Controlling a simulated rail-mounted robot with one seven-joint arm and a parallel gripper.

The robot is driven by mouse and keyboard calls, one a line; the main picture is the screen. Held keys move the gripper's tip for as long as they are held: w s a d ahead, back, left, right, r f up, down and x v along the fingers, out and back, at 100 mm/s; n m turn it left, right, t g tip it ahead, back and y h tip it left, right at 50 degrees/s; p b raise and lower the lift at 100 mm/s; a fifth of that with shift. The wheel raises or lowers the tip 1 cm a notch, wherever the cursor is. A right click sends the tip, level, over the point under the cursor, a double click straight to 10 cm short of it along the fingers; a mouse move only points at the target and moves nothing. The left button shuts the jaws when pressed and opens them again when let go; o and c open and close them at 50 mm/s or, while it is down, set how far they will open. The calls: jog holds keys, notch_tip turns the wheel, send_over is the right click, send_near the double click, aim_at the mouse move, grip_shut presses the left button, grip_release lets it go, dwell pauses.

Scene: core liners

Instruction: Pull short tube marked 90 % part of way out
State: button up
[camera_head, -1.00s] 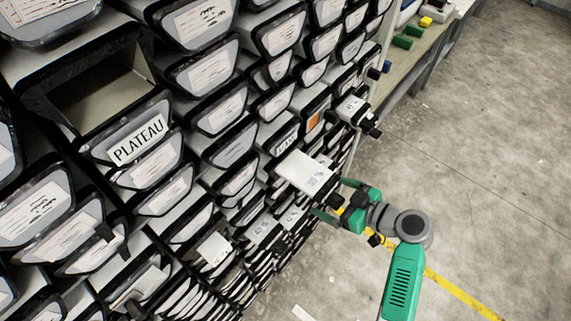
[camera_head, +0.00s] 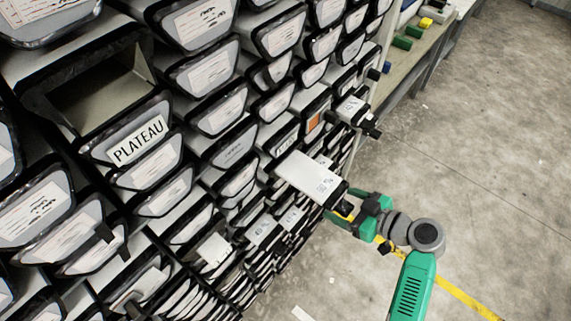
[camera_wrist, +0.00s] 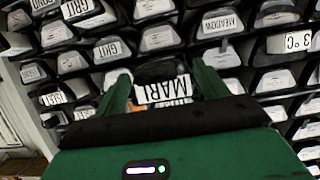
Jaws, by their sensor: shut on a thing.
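A short white tube (camera_head: 308,175) with a black end sticks out of the rack toward the lower right in the head view. The dark marking on its upper face is small and hard to read. My gripper (camera_head: 345,208) is shut on the tube's black outer end. In the wrist view my gripper (camera_wrist: 162,85) has one green finger on each side of a dark end piece (camera_wrist: 158,70). A white label reading MARL shows between the fingers. The tube's inner end is hidden in the rack.
The rack holds many closely packed liners. Another white tube (camera_head: 350,108) sticks out above and right. More short tubes (camera_head: 262,229) stick out below left. An open slot is above the PLATEAU label (camera_head: 138,141). Open floor (camera_head: 480,170) lies to the right.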

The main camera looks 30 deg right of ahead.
jog(key=s+d, duration=0.2)
jog(key=s, duration=0.3)
jog(key=shift+s, duration=0.3)
jog(key=shift+d, duration=0.1)
jog(key=o, duration=1.9)
jog(key=shift+c, duration=0.2)
jog(key=shift+f, duration=0.1)
jog(key=b+v, duration=0.2)
jog(key=v, duration=0.6)
jog(key=shift+w, duration=0.1)
